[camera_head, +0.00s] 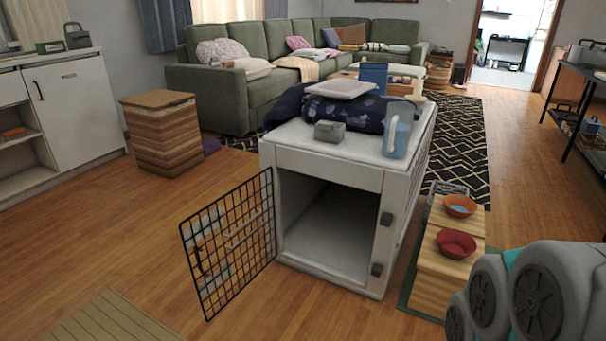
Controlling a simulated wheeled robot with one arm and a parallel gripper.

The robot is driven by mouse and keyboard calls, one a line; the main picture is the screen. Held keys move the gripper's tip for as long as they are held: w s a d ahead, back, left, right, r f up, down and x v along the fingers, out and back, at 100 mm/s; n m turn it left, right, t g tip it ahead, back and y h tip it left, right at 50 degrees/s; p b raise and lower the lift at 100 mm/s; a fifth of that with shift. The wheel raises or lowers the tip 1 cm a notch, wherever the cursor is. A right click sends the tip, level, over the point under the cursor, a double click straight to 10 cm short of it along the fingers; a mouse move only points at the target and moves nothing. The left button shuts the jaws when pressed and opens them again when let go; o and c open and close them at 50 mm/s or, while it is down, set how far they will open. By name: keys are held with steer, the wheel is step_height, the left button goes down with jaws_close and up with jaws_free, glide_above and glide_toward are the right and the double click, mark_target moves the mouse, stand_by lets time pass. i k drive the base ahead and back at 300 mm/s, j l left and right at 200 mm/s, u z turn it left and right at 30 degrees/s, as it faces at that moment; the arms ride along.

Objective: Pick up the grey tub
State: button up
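A small grey tub (330,131) with a lid-like top sits on the white top of a pet crate (300,144), near its front edge. Dark blue patterned cushions (345,112) lie just behind it, with a paler flat cushion on top. A blue-grey pitcher (397,132) stands to its right, apart from it. My arm's grey and teal links show at the lower right, well away from the tub. My gripper itself is not in view.
The crate's black wire door (230,243) hangs open to the left. A wooden stand with an orange bowl (460,205) and a red bowl (456,243) is right of the crate. A wicker hamper (163,133) stands left.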

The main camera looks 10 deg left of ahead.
mark_target(328, 131)
steer(key=j+z, duration=0.75)
steer(key=j, duration=0.65)
steer(key=j+z, duration=0.15)
steer(key=j, duration=0.55)
steer(key=k+j, duration=0.1)
steer(key=j, duration=0.55)
steer(key=j+z, duration=0.1)
steer(key=j, duration=0.55)
steer(key=k+j, duration=0.15)
steer(key=j, duration=0.5)
steer(key=j+z, duration=0.15)
steer(key=j, duration=0.55)
steer(key=k+j+u, duration=0.15)
steer(key=k+u, duration=0.25)
steer(key=k, duration=0.3)
steer(key=i+l+u, duration=0.2)
steer(key=l+u, duration=0.2)
steer(key=i+l+u, duration=0.15)
steer(key=l+u, duration=0.7)
steer(key=i+j, duration=0.05)
